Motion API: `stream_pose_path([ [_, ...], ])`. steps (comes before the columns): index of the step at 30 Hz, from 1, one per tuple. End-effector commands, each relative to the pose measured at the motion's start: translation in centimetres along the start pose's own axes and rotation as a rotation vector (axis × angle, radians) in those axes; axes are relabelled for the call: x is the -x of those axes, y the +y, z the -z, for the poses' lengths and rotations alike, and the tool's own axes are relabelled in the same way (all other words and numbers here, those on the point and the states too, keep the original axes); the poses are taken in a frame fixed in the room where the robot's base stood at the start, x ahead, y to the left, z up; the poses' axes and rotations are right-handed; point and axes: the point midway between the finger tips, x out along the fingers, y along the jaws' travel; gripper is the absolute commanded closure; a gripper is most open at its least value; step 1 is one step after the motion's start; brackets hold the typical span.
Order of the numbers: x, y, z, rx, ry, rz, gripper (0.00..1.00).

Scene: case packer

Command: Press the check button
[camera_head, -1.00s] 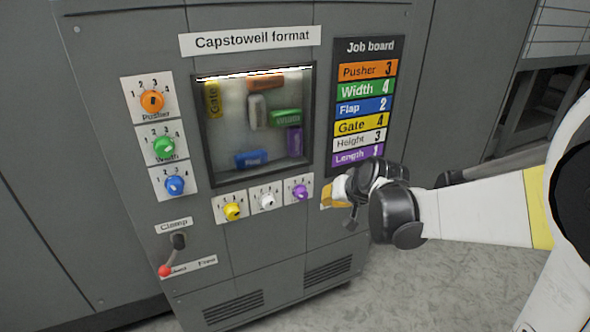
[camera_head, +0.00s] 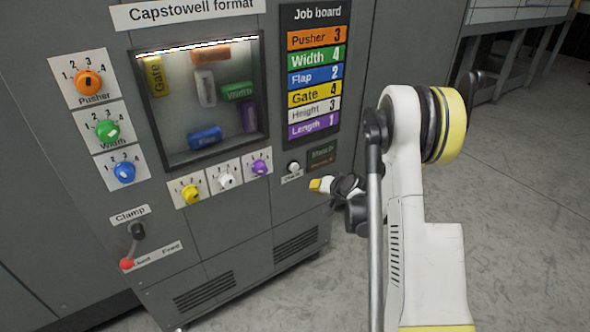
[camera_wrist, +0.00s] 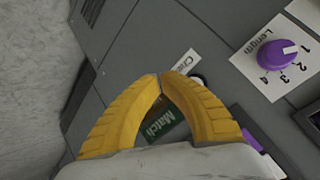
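The check button (camera_head: 293,167) is a small pale round knob in a dark ring on the grey machine front, right of the purple Length knob. Its label (camera_head: 291,179) sits below it; part of this label (camera_wrist: 185,62) also shows in the wrist view. My gripper (camera_head: 316,185) has yellow fingers and is just to the right of and below the button, seemingly apart from it. In the wrist view the two fingertips (camera_wrist: 160,77) meet, with nothing seen between them. There the fingers hide most or all of the button.
A dark display (camera_head: 322,155) reading "Match" is right of the button. The Length knob (camera_head: 259,167), white knob (camera_head: 227,181) and yellow knob (camera_head: 191,194) stick out to the left. The job board (camera_head: 315,75) is above. Open floor (camera_head: 530,190) lies to the right.

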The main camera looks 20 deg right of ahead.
Motion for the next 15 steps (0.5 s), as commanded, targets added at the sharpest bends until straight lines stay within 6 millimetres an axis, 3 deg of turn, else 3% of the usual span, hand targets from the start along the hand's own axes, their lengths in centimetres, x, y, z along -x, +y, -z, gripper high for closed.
stream_pose_path([
  [8, -0.3, -0.2, 0.1, 0.001, -0.001, 0.001, 1.0],
  [15, -2.5, -1.4, 1.3, 0.002, -0.002, 0.001, 1.0],
])
